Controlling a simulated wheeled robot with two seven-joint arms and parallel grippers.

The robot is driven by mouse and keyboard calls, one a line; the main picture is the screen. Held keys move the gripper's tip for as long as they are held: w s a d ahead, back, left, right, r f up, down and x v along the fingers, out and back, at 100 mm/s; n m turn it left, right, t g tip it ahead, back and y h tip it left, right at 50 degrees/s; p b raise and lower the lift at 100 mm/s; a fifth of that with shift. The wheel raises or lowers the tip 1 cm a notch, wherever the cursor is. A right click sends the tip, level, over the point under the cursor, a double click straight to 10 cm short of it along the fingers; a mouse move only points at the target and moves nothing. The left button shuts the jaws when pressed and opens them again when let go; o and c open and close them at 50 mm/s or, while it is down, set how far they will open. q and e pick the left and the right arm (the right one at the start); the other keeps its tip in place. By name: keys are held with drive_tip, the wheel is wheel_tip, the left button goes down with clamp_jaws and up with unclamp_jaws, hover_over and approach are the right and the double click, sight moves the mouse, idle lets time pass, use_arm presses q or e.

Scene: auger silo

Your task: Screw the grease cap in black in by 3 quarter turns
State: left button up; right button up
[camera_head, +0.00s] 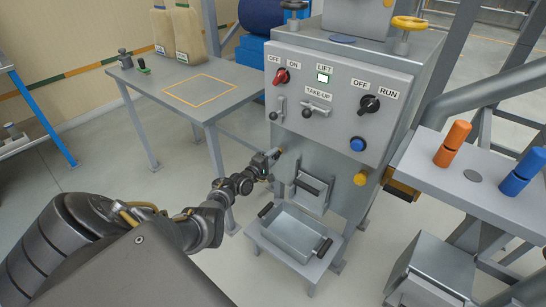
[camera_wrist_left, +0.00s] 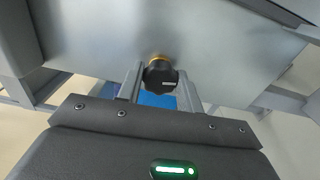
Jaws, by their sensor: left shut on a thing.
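The black grease cap (camera_wrist_left: 160,75) is a lobed knob with a small pale mark on its face, and a brass-yellow collar shows behind it. It sits on the grey cabinet's lower panel (camera_wrist_left: 100,45). My left gripper (camera_wrist_left: 160,86) is shut on the cap, one finger on each side. In the head view my left gripper (camera_head: 273,157) reaches the lower left of the cabinet front, and a bit of yellow shows at its tip. The cap itself is mostly hidden there. My right gripper is out of view.
A yellow knob (camera_head: 360,178) sits further right on the cabinet. A hatch with a handle (camera_head: 311,187) and a grey tray (camera_head: 291,234) on a low stand are just right of my left gripper. A grey table (camera_head: 150,90) stands behind my left arm.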

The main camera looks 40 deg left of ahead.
use_arm(q)
drive_tip(key=shift+n, duration=0.6)
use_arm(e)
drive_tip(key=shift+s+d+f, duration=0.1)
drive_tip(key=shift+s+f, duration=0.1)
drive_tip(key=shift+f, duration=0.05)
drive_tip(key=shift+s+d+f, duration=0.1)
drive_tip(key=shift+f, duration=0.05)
use_arm(q)
drive_tip(key=o, duration=1)
drive_tip(key=shift+s, duration=0.1)
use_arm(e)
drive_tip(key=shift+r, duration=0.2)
